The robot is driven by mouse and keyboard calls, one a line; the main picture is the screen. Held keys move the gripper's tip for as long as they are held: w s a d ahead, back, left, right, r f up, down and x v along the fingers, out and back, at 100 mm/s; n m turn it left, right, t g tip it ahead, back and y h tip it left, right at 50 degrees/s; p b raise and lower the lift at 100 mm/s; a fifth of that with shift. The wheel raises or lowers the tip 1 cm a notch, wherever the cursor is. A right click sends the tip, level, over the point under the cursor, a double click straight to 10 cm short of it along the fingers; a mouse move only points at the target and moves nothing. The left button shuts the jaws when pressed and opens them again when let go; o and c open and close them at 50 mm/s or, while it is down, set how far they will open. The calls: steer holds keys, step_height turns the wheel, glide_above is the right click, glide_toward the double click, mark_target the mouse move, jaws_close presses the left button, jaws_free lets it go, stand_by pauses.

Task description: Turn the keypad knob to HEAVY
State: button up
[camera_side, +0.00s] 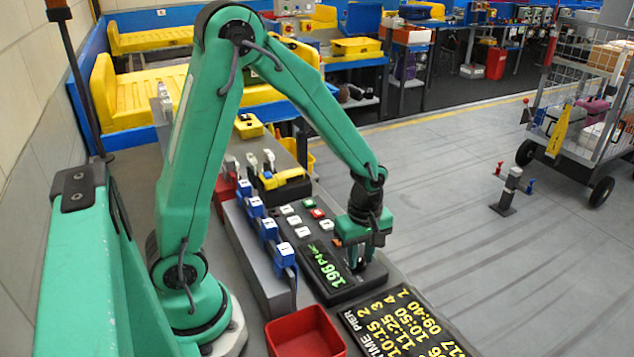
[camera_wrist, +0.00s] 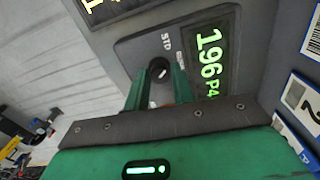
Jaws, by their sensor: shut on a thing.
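The keypad (camera_side: 300,246) is a dark box with white, red and green buttons and a lit green display (camera_side: 326,268) reading 196 and more. My gripper (camera_side: 362,260) points down at the near right end of the keypad. In the wrist view, the dark round knob (camera_wrist: 159,68) has a short white mark and sits between my green fingers, which are shut on it. The label STD (camera_wrist: 166,43) stands beside the knob. A second label (camera_wrist: 181,62), towards the display, is too small to read. The knob is hidden in the side view.
A red bin (camera_side: 304,340) stands in front of the keypad. A black board with yellow times (camera_side: 400,325) lies at its near right. A row of blue-topped units (camera_side: 268,228) runs along its left.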

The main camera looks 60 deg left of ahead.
steer(key=m, duration=0.4)
steer(key=shift+m, duration=0.3)
steer(key=m, duration=0.3)
steer(key=shift+m, duration=0.3)
steer(key=m, duration=0.4)
steer(key=shift+m, duration=2.4)
steer(key=o, duration=1)
steer(key=shift+r, duration=0.1)
